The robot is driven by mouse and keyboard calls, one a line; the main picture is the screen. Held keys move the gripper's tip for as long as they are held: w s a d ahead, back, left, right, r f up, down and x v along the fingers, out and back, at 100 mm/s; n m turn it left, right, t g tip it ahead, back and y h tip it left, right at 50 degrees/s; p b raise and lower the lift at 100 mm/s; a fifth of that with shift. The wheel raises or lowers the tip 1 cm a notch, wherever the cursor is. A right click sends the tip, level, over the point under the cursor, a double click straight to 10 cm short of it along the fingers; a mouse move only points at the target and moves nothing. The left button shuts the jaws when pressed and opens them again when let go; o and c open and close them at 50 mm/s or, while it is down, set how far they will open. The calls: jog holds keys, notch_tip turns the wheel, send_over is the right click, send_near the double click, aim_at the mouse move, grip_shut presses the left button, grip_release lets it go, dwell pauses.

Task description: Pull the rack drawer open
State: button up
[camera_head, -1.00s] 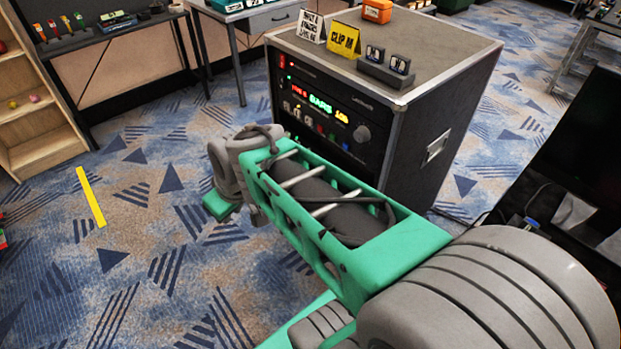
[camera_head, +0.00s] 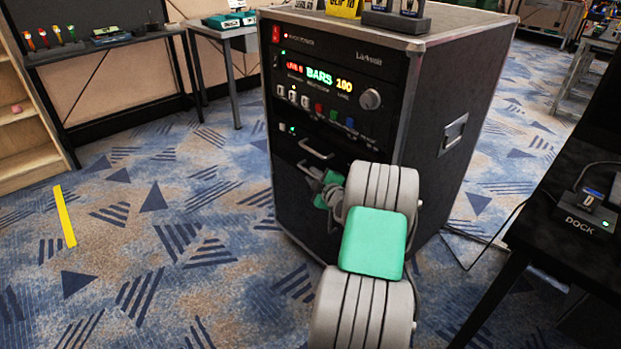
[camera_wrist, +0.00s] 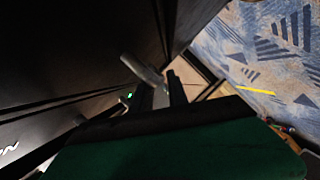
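The black equipment rack (camera_head: 290,185) stands in the middle of the head view. Its lower front has a light grey bar handle (camera_head: 316,149), and the drawer front around it looks flush with the rack. My gripper (camera_head: 312,172) is at the rack's front just below that handle, partly hidden by my own wrist. In the wrist view a light grey handle bar (camera_wrist: 138,69) runs toward the tips of my dark gripper fingers (camera_wrist: 162,92).
A black table (camera_head: 535,215) with a dock (camera_head: 588,222) stands at the right, and a cable lies on the floor beside the rack. A wooden shelf (camera_head: 35,165) and a side table are at the left. Carpet in front and left of the rack is clear, with a yellow strip (camera_head: 64,216).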

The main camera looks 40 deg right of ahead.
jog(key=x, duration=0.2)
jog(key=shift+w+f, duration=0.1)
jog(key=shift+w, duration=0.2)
grip_shut()
dwell(1.2)
